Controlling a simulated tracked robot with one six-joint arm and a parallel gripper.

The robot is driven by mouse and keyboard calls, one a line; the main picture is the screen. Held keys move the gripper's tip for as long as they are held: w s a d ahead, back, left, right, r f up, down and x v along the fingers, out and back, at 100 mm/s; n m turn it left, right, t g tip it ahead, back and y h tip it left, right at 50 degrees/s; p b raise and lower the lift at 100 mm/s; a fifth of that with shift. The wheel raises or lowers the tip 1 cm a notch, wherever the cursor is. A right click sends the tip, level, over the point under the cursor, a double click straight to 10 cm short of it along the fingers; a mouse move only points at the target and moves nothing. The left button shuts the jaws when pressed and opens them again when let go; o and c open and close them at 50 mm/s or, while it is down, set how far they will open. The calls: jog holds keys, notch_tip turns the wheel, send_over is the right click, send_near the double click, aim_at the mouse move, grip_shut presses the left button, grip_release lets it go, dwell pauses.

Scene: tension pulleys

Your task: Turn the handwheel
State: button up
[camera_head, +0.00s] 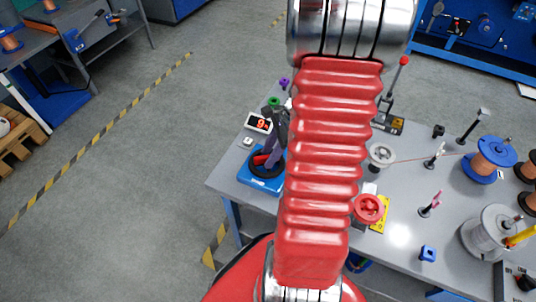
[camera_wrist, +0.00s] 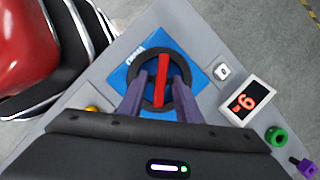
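The handwheel appears to be a black ring with a red bar across it (camera_wrist: 161,80), on a blue square base (camera_wrist: 198,76) at the table corner. In the head view the blue base (camera_head: 250,179) shows left of my arm, with its wheel partly covered by my gripper. My gripper (camera_wrist: 159,80) points down at the wheel. Its two purple-grey fingers stand on either side of the red bar, with gaps visible, so it is open. I cannot tell whether the fingertips touch the ring.
A digital display with a red digit (camera_wrist: 247,101) and a small white button box (camera_wrist: 222,72) stand beside the base. Green (camera_wrist: 276,137) and purple (camera_wrist: 305,168) knobs are near. A red round knob (camera_head: 369,208), spools (camera_head: 492,155) and posts fill the table's right side.

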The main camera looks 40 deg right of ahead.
grip_shut()
dwell(0.3)
jog(key=shift+s, duration=0.1)
jog(key=shift+a+m+t, duration=0.1)
jog(key=shift+m+t, duration=0.2)
jog(key=shift+m, duration=0.6)
grip_release()
